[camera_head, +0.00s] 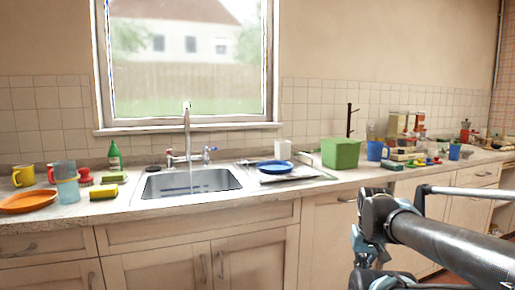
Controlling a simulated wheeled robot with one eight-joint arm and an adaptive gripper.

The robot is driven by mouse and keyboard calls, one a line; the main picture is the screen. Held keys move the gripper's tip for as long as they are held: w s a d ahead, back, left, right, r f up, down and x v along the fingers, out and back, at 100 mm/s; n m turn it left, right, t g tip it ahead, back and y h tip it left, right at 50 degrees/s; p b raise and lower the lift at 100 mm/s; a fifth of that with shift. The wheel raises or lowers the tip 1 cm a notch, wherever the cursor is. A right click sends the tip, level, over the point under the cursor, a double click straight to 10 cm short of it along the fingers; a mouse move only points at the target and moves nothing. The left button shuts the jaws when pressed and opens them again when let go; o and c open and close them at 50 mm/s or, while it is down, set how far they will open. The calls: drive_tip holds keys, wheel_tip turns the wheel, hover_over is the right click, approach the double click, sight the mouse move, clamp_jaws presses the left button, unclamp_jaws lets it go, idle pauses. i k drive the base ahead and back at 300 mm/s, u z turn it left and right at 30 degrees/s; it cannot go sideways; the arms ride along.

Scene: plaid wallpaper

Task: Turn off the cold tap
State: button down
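The tap (187,135) has a tall chrome spout behind the sink (190,183) under the window. Its cold handle (209,152), with a blue mark, is on the right side. Its hot handle (169,153), with a red mark, is on the left. A faint pale streak hangs below the spout over the basin and may be running water; it is too small to be sure. My arm shows at the lower right, well apart from the tap. I cannot make out my gripper's fingers in this view.
A blue plate (274,166) lies on the drainer right of the sink, with a green tub (340,153) beyond it. A green bottle (115,157), cups and an orange plate (28,201) stand left. The counter's front edge runs between my arm and the tap.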

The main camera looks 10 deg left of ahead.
sight(205, 149)
drive_tip(key=z, duration=0.2)
drive_tip(key=k, duration=1.3)
drive_tip(key=u, duration=0.65)
drive_tip(key=i, duration=1)
